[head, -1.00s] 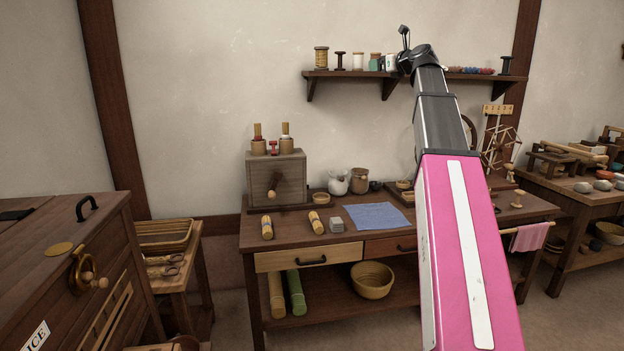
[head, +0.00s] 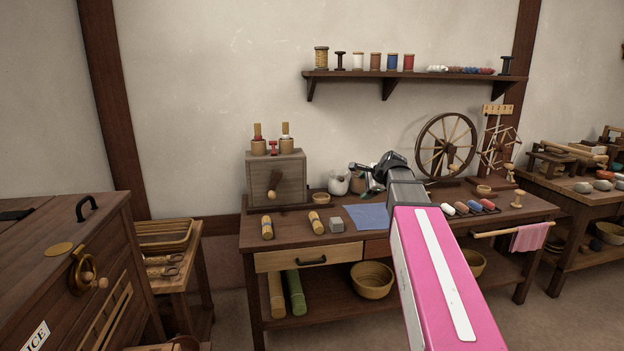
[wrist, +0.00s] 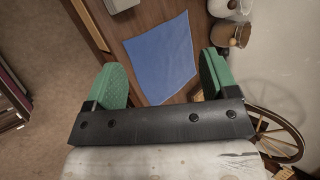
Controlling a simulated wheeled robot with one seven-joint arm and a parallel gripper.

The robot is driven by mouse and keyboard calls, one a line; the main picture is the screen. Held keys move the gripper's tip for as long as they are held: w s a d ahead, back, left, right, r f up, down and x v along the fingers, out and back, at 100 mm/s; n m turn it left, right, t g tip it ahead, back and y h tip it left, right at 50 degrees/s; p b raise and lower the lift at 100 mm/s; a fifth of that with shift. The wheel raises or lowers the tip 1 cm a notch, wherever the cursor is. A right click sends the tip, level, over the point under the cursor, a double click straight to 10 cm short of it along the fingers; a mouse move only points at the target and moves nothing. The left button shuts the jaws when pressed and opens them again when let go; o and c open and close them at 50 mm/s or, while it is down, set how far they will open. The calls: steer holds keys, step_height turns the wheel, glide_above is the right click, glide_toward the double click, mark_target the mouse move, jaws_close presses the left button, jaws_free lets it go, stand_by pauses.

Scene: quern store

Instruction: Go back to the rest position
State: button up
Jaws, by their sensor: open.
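My gripper (wrist: 162,82) shows in the wrist view with its two green-padded fingers spread wide and nothing between them. Below it lies a blue cloth (wrist: 160,55) on the wooden table (wrist: 115,27). In the head view my gripper (head: 370,183) hangs over the table, just above the blue cloth (head: 364,216). My pink arm comes in from the lower right and hides part of the cloth and the table's front.
A grey wooden box (head: 277,179) stands left on the table, with jars (head: 338,183) beside it. A spinning wheel (head: 446,146) stands behind my arm to the right. A shelf with spools (head: 376,62) hangs above. A dark cabinet (head: 62,270) stands at left.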

steer(key=s+f+n+g+h, duration=0.2)
steer(key=s+f+n+g, duration=0.2)
steer(key=s+f+n, duration=0.4)
steer(key=s+f+n+g+h, duration=0.2)
steer(key=s+f+n+g, duration=0.2)
steer(key=s+f, duration=1.4)
step_height(320, 180, down, 6)
steer(key=a+n, duration=0.1)
steer(key=n, duration=0.2)
steer(key=shift+n+h, duration=0.3)
steer(key=shift+n, duration=0.1)
steer(key=shift+r, duration=0.1)
